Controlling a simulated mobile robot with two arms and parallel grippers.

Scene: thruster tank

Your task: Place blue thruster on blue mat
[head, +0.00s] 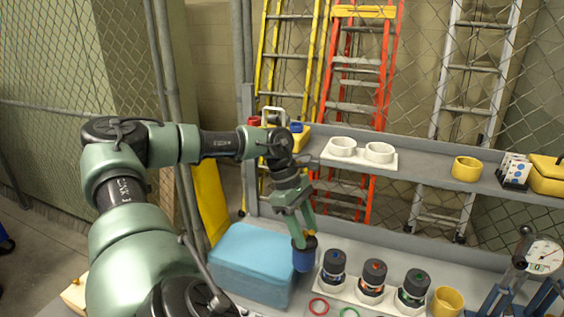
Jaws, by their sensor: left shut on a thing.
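My left gripper (302,240) points down over the bench and is shut on a dark blue cylinder (304,259). I cannot tell from its visible side whether this cylinder is the blue thruster. A black thruster with a blue mark (334,268) stands upright just right of it, at the left end of a row. A thick, soft-edged light blue pad (252,258) lies on the bench to the left of the held cylinder. No thin blue mat is clearly visible. My right gripper is not in view.
Black thrusters with orange (373,278) and green (413,289) marks stand in the white holder. Red (318,306) and green (349,313) rings lie in front. A yellow cup (447,301) and a dial gauge (540,255) stand right. The grey shelf (425,178) runs behind.

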